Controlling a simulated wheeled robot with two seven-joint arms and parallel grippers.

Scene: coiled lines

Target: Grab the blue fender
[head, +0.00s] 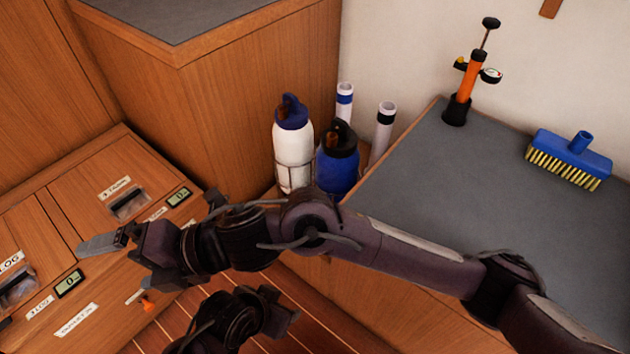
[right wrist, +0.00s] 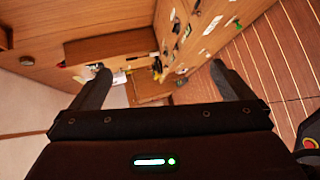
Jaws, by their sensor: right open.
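The blue fender (head: 338,168) stands upright with a black top in the corner between the wooden cabinet and the grey-topped counter. Its lower part is hidden by my right arm. A white fender (head: 293,158) with a blue top stands just left of it. My right gripper (head: 90,245) is well to the left of the blue fender, over the wooden drawer fronts, apart from it. In the right wrist view its two fingers (right wrist: 160,70) are spread with nothing held between them. The blue fender cannot be made out in the right wrist view. My left gripper's fingers do not show.
Two white tubes stand behind the fenders; one (head: 384,130) is near the counter (head: 430,185). An orange pump (head: 467,85) and a blue brush (head: 568,158) sit on the counter. The wooden cabinet (head: 230,100) rises on the left. A dark arm part shows at the bottom.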

